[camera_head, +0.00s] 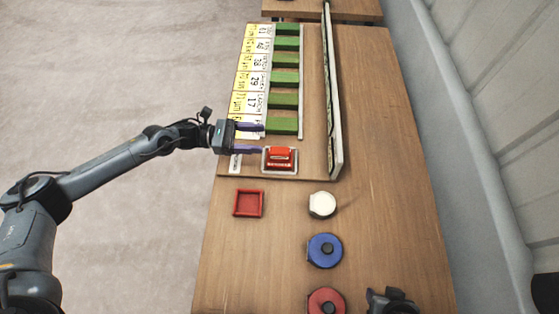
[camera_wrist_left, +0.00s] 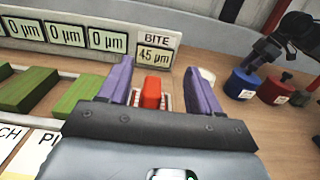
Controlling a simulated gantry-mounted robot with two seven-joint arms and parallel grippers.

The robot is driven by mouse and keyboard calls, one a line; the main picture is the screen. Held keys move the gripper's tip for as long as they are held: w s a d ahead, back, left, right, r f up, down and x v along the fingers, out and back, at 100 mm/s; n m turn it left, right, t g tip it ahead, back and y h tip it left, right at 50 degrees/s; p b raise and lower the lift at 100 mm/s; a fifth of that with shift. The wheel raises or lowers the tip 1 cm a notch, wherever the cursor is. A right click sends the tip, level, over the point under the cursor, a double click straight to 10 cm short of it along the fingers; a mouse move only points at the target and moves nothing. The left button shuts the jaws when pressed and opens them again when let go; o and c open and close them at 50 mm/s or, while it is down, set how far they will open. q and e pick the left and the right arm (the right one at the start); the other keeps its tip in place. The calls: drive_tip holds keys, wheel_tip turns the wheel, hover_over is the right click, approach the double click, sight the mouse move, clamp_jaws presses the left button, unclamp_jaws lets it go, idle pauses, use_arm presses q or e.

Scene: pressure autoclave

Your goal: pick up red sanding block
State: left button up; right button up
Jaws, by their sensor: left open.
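The red sanding block (camera_head: 281,157) sits in a small pale tray (camera_head: 266,167) at the near end of the board; it also shows in the left wrist view (camera_wrist_left: 151,93). My left gripper (camera_head: 261,138) comes in from the left, its purple fingers apart and empty. In the left wrist view the fingers (camera_wrist_left: 158,68) stand on either side of the red block, which appears between and beyond them. Contact is not visible. A dark part at the bottom edge, probably my right gripper (camera_head: 392,302), is cut off; its jaws cannot be made out.
Green blocks (camera_head: 285,77) stand in a row on the board beside yellow and white labels. An upright panel (camera_head: 333,100) runs along the right. A red square tray (camera_head: 248,203), white-lidded jar (camera_head: 322,204), blue jar (camera_head: 325,250) and red jar (camera_head: 326,301) stand nearer.

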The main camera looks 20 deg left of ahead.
use_arm(q)
approach(280, 153)
drive_tip(key=shift+w+d+f, duration=0.85)
drive_tip(key=shift+d+f, duration=0.15)
use_arm(e)
drive_tip(key=shift+d+f, duration=0.1)
drive_tip(key=shift+f, duration=0.1)
use_arm(q)
drive_tip(key=shift+w+d+r, duration=0.1)
drive_tip(key=shift+d+r, duration=0.1)
drive_tip(key=shift+d, duration=0.15)
use_arm(e)
drive_tip(key=shift+r, duration=0.1)
use_arm(q)
drive_tip(key=shift+p+x, duration=0.4)
drive_tip(key=shift+x, duration=2.95)
use_arm(e)
drive_tip(key=shift+r, duration=0.5)
use_arm(q)
drive_tip(key=shift+c, duration=0.2)
drive_tip(key=c, duration=1.1)
